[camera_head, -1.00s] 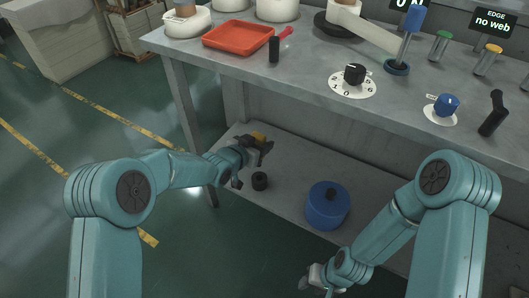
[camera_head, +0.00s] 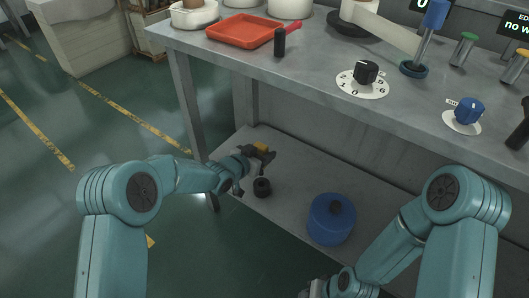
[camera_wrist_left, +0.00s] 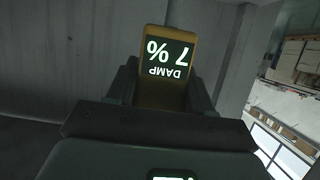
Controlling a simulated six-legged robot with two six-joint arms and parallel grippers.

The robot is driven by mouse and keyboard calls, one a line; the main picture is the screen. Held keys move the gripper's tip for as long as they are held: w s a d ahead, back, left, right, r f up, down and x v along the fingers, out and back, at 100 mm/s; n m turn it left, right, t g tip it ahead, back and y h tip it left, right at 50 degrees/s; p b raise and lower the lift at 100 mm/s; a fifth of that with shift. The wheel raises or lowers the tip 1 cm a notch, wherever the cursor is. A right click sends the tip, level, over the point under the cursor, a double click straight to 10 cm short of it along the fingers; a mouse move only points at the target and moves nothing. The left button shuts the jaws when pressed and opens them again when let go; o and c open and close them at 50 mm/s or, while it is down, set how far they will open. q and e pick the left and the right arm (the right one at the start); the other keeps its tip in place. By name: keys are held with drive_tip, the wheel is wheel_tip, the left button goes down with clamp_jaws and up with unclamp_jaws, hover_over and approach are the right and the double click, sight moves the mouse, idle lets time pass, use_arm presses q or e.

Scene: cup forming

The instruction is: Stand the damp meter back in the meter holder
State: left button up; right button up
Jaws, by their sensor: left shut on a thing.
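The damp meter (camera_head: 261,147) is a small yellow block, low over the shelf under the bench. In the left wrist view the meter (camera_wrist_left: 168,62) shows a dark display reading "DAMP 7 %" upside down. My left gripper (camera_head: 266,155) is shut on it, with a finger on either side. I cannot tell whether the meter touches the shelf. A short black round piece (camera_head: 262,187), perhaps the meter holder, stands on the shelf just in front of the gripper. My right gripper (camera_head: 318,288) is at the bottom edge, mostly cut off.
A blue lidded pot (camera_head: 331,219) stands on the shelf (camera_head: 290,205) to the right. The bench top (camera_head: 320,60) overhangs the shelf, with a bench leg (camera_head: 192,105) at the left.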

use_arm(q)
drive_tip(key=shift+r, duration=0.25)
use_arm(e)
drive_tip(key=shift+d+r, duration=0.15)
drive_tip(key=shift+r, duration=0.1)
use_arm(q)
drive_tip(key=shift+f, duration=0.55)
wheel_tip(320, 180, down, 3)
drive_tip(key=shift+w+d+f+b, duration=0.1)
drive_tip(key=shift+w+f+b, duration=0.1)
drive_tip(key=shift+b, duration=0.95)
drive_tip(key=shift+f, duration=0.55)
drive_tip(key=shift+r, duration=0.1)
use_arm(e)
drive_tip(key=w+f, duration=0.2)
drive_tip(key=f, duration=0.1)
drive_tip(key=shift+d+f+t, duration=0.1)
drive_tip(key=shift+t, duration=0.2)
use_arm(q)
drive_tip(key=shift+b, duration=0.5)
use_arm(e)
drive_tip(key=shift+f, duration=0.4)
use_arm(q)
drive_tip(key=shift+f+b, duration=1.25)
drive_tip(key=shift+f, duration=0.25)
use_arm(e)
drive_tip(key=shift+f, duration=1.25)
